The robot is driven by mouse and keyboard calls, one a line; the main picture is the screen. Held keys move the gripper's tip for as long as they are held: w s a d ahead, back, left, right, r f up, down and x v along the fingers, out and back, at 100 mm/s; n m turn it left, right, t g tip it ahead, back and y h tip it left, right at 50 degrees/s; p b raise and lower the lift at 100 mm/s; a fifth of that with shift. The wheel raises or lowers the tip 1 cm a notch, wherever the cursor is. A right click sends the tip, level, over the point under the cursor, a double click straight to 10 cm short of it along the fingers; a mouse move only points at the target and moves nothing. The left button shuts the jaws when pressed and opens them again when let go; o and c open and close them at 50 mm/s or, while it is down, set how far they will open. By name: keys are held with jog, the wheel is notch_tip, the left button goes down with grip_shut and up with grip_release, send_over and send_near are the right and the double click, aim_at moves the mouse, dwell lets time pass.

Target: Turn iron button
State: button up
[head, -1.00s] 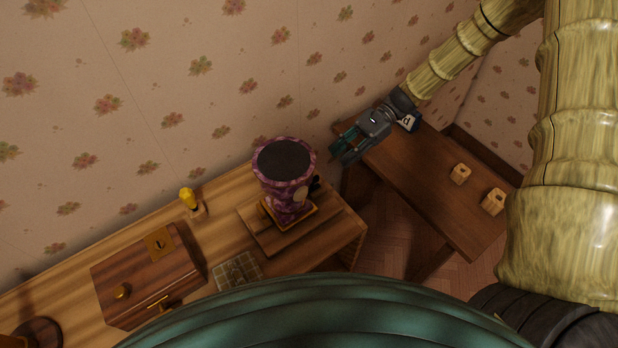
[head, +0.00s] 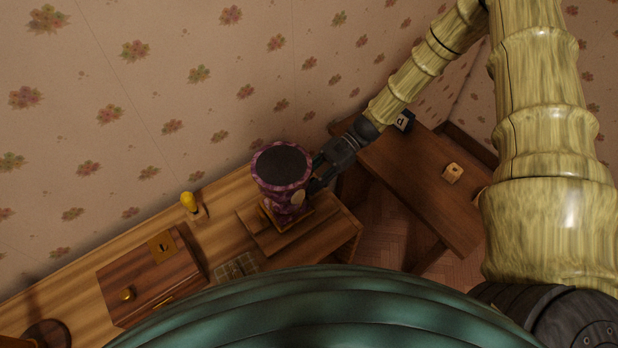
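A purple marbled, urn-shaped device (head: 284,192) with a dark round top stands on a wooden board on the long wooden table. A pale round disc (head: 298,198) sits on its front. The black iron button on its right side is hard to tell apart from my dark fingers. My gripper (head: 317,177) is at the device's right side, its fingers pointing left and down beside that spot. The fingers are small, dark and overlapping, so I cannot tell whether they are open, shut or touching the button.
The long wooden table (head: 229,210) holds a yellow knob on a small base (head: 190,203), a wooden box (head: 150,278) with brass fittings, and a checked piece (head: 238,267). A gap separates the tables.

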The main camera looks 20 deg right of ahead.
jog(key=shift+a+f, duration=0.1)
jog(key=shift+a, duration=0.05)
grip_shut()
dwell(0.4)
jog(key=n+g+h+b, duration=0.1)
jog(key=n+g+b, duration=0.2)
jog(key=shift+f+h, duration=0.2)
jog(key=shift+h, duration=0.2)
jog(key=n+g+h+b, duration=0.3)
jog(key=n+g+h, duration=0.1)
jog(key=n, duration=0.1)
jog(key=shift+r, duration=0.1)
jog(key=n+g+h, duration=0.1)
jog(key=n+h, duration=0.1)
jog(key=h, duration=0.1)
jog(key=n+h+b, duration=0.1)
jog(key=n+h, duration=0.2)
jog(key=shift+r+g, duration=0.1)
jog(key=shift+g, duration=0.3)
jog(key=shift+n+t+h+b, duration=0.35)
jog(key=shift+n+t+h, duration=0.05)
jog(key=shift+n+h, duration=2.1)
jog(key=shift+h, duration=0.3)
